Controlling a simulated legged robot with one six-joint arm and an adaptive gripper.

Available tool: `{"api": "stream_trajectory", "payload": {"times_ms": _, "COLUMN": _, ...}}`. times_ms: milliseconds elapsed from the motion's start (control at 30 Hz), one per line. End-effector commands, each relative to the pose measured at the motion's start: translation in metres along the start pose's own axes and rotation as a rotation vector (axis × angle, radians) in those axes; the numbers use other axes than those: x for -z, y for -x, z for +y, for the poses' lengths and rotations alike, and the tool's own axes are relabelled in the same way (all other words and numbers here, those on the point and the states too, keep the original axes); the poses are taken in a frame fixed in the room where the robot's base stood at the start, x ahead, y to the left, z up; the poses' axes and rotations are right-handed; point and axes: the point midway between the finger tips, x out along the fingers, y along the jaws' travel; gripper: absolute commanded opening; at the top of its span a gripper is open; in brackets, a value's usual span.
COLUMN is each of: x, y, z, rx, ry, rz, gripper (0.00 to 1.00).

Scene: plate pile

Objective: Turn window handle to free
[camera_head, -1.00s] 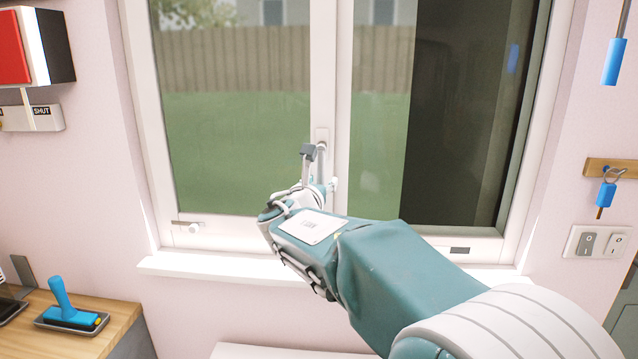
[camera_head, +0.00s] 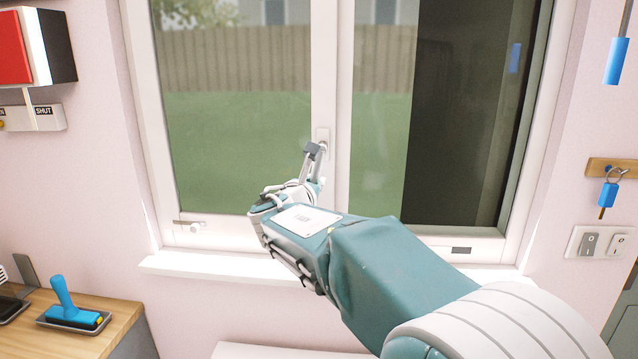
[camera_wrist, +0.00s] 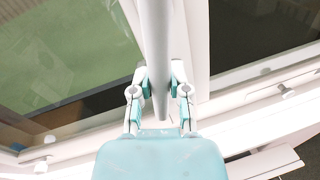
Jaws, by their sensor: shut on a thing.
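The window handle (camera_wrist: 156,50) is a pale lever on the middle upright of the white window frame. In the wrist view it runs down between the two fingers of my gripper (camera_wrist: 159,88), which is shut on it. In the head view the handle's base plate (camera_head: 322,138) shows above my gripper (camera_head: 312,168). The lever there is mostly hidden by my fingers and wrist, so its exact angle is hard to read. The window (camera_head: 345,45) has a left pane and a right pane; the right one shows a dark area.
A small latch (camera_head: 195,227) sits at the lower left of the window frame. The white sill (camera_head: 210,268) runs below. A blue-handled tool (camera_head: 62,300) lies on a wooden counter (camera_head: 125,312) at left. Blue-tagged keys (camera_head: 608,193) and switches (camera_head: 598,243) are on the right wall.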

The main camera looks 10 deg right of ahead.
Motion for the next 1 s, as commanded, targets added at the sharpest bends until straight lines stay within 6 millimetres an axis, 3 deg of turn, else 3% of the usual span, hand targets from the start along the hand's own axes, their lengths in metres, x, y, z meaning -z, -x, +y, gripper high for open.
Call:
{"api": "stream_trajectory", "payload": {"times_ms": 467, "x": -0.006, "y": 0.006, "z": 0.03, "rx": -0.002, "ry": -0.441, "rz": 0.09, "gripper": 0.0}}
{"api": "stream_trajectory", "payload": {"times_ms": 1000, "x": -0.028, "y": 0.011, "z": 0.056, "rx": 0.0, "ry": -0.943, "rz": 0.19, "gripper": 0.0}}
